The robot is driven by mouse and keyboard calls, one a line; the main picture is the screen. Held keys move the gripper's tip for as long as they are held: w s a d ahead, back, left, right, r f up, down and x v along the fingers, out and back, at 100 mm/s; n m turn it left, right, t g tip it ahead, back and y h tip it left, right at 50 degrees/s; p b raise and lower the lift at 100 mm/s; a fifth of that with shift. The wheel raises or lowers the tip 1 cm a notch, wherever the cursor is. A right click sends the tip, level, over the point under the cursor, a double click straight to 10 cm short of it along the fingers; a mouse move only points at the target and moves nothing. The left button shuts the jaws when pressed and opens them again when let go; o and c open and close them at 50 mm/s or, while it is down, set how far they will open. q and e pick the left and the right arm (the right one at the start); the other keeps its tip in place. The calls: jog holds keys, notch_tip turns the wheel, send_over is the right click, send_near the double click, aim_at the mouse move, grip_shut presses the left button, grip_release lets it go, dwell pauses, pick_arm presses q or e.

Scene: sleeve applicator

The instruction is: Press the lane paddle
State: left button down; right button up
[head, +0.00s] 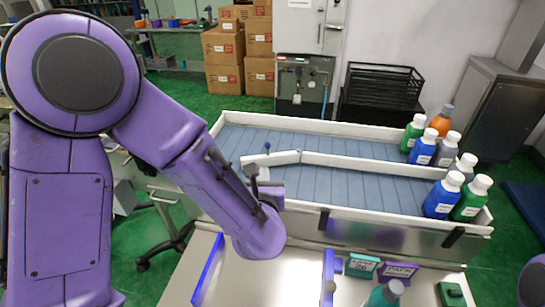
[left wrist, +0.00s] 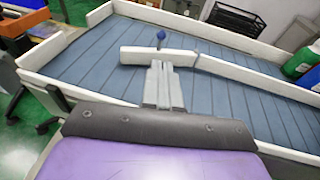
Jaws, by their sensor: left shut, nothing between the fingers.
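The lane paddle looks to be the short white bar (head: 271,158) at the left end of the divider between the two conveyor lanes. It also shows in the left wrist view (left wrist: 136,55). A dark blue knob (head: 267,146) stands by it, and this knob shows in the left wrist view (left wrist: 161,36). My left gripper (head: 252,170) is shut and empty, just on the near side of the paddle. In the left wrist view its grey fingertips (left wrist: 162,66) overlap the paddle's near edge. I cannot tell whether they touch it. My right gripper is not in view.
The blue-grey conveyor (head: 345,187) has white side walls. Several green, blue, grey and orange bottles (head: 442,196) stand at its right end.

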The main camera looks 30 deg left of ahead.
pick_arm(q)
jog(key=f, duration=0.1)
jog(key=p, duration=0.3)
send_near(265, 147)
jog(key=x, duration=0.6)
jog(key=shift+w+d, duration=0.2)
jog(key=shift+w, duration=0.25)
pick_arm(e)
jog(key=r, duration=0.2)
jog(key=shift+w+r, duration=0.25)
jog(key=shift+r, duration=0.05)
